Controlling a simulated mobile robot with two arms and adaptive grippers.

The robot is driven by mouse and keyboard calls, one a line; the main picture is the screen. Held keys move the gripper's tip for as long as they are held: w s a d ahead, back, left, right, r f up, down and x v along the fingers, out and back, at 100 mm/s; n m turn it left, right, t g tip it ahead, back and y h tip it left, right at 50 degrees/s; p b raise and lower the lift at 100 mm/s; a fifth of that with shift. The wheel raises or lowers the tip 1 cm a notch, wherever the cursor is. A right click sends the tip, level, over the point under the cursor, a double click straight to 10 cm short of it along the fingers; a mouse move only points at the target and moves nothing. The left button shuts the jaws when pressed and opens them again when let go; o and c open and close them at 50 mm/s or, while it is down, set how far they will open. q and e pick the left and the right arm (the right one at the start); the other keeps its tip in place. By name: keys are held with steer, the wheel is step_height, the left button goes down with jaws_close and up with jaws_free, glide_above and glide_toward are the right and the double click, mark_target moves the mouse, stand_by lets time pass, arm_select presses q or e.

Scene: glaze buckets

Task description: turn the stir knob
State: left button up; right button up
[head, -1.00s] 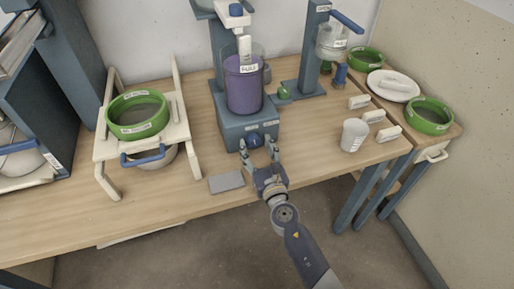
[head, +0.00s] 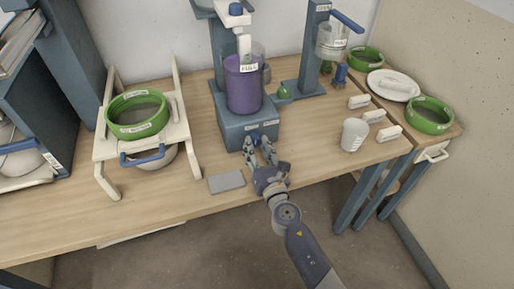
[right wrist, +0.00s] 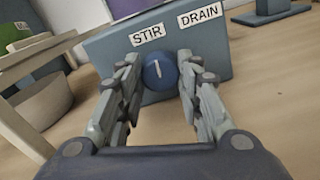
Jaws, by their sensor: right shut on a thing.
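The stir knob (right wrist: 158,75) is a round blue knob with a white line, under the STIR label (right wrist: 147,34) on the front of the blue-grey mixer base (head: 232,130). The line on it stands close to upright in the right wrist view. My right gripper (head: 260,146) is shut on the knob, one finger on each side. In the head view the fingers mostly hide the knob. A purple bucket (head: 243,92) with a label stands on the base, under the mixer head. My left gripper is not in view.
A DRAIN label (right wrist: 200,15) is right of STIR. A grey plate (head: 226,182) lies left of my gripper. A white cup (head: 354,135) and several white blocks stand to the right. A white stand (head: 101,149) with a green sieve (head: 138,114) is at left.

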steer(key=m, duration=0.6)
steer(key=shift+m+b, duration=0.3)
steer(key=shift+b, duration=0.05)
steer(key=m, duration=0.6)
steer(key=shift+d, duration=0.1)
steer(key=o, duration=1.1)
steer(key=v, duration=1.2)
steer(key=shift+d+r, duration=0.1)
